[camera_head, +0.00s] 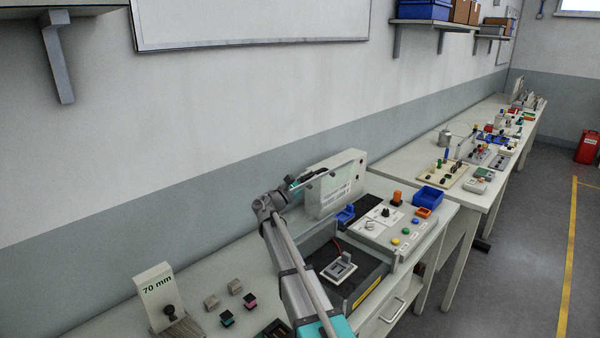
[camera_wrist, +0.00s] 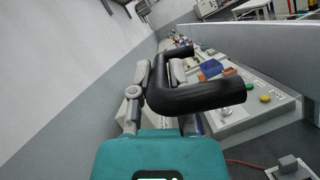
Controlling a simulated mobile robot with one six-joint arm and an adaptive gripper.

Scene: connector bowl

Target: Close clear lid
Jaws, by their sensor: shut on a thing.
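The clear lid (camera_wrist: 262,72) shows in the wrist view as a see-through panel with a grey edge, tilted across the upper right. Its black bar handle (camera_wrist: 200,97) crosses the middle of that view. My gripper (camera_wrist: 158,88) is shut on this handle. In the head view my gripper (camera_head: 294,184) is raised behind the dark station (camera_head: 362,278), in front of the white labelled box. The lid stands raised there, seen nearly edge-on and hard to make out. A grey square fixture (camera_head: 340,268) sits uncovered in the station; part of the station is hidden by my arm.
A white labelled box (camera_head: 334,192) stands behind the station. A control panel (camera_head: 378,228) with coloured buttons is to its right, near a blue bin (camera_head: 428,197). Small blocks and a "70 mm" stand (camera_head: 155,288) are at left. The wall runs close behind.

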